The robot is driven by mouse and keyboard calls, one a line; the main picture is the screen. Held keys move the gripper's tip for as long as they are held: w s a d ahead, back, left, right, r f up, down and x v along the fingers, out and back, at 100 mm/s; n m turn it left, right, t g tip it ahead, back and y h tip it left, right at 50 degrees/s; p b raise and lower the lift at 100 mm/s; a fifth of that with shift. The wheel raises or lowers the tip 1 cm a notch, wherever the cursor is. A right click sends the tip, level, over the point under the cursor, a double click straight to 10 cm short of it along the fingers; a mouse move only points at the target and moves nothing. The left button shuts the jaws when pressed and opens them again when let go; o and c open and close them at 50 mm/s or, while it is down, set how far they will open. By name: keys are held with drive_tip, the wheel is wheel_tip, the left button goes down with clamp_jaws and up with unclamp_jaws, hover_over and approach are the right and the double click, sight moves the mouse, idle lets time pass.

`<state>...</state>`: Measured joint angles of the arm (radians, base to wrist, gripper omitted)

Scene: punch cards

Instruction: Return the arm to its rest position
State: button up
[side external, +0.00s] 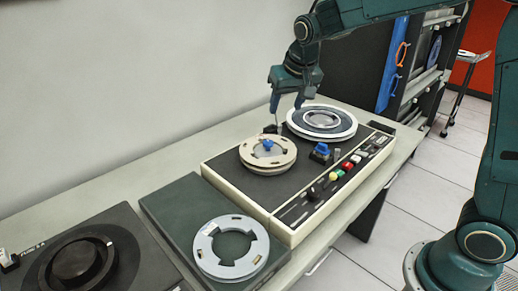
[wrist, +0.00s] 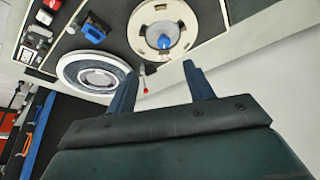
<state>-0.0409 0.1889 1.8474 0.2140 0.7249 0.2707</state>
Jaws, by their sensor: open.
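My gripper (side external: 287,105) hangs over the back edge of a beige machine with a dark top (side external: 220,178), above the gap between its two reels. Its two fingers are apart with nothing between them. In the wrist view my gripper (wrist: 162,88) also shows open and empty. A cream reel with a blue hub (side external: 268,153) sits on the machine and shows at the top of the wrist view (wrist: 140,30). A white-rimmed grey reel (side external: 321,122) lies on the machine's far end and shows at left in the wrist view (wrist: 95,72).
A loose grey ring (side external: 232,246) lies on a dark green panel (side external: 165,210) at the front. A black turntable unit (side external: 80,262) stands at lower left. Coloured buttons (side external: 348,166) and a blue block (side external: 321,153) line the machine's right side. A dark cabinet (side external: 350,70) stands behind.

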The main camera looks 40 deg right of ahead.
drive_tip(key=s+a+r+n+y, duration=0.1)
drive_tip(key=s+n, duration=0.1)
drive_tip(key=s, duration=1.2)
drive_tip(key=s+a+r+n+t, duration=0.1)
drive_tip(key=s+n, duration=0.1)
drive_tip(key=s, duration=1.2)
drive_tip(key=shift+s+a+r+n+y, duration=0.2)
drive_tip(key=shift+a+r+n+y, duration=0.1)
drive_tip(key=shift+r+y, duration=0.1)
drive_tip(key=shift+w, duration=0.1)
